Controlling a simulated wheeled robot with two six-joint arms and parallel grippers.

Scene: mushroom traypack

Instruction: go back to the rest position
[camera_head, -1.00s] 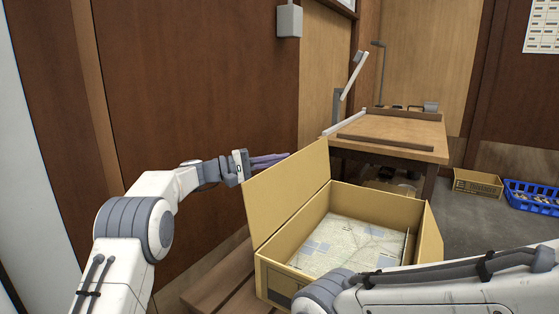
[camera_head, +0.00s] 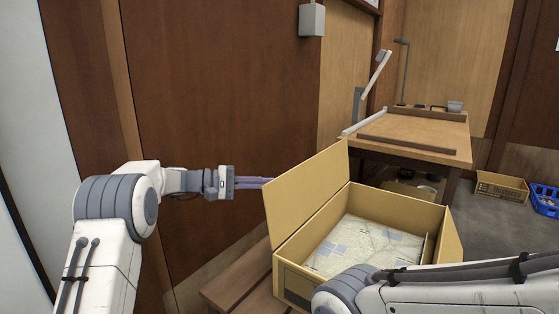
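My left arm comes in from the left, and its gripper (camera_head: 254,183) points right with its purple fingers beside the raised left flap of the cardboard box (camera_head: 306,199). The finger ends reach the flap's edge in the picture, and I cannot tell whether they are apart. I see nothing held in them. My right arm crosses the lower right corner in front of the box. Its gripper is out of view. The box is open, and flat printed sheets (camera_head: 365,246) lie on its bottom.
A wooden bench (camera_head: 240,285) stands under the box by the brown wall (camera_head: 225,90). A wooden worktable (camera_head: 420,131) with a lamp (camera_head: 404,70) is behind. A small carton (camera_head: 501,187) and a blue crate (camera_head: 545,198) rest on the grey floor, which has free room.

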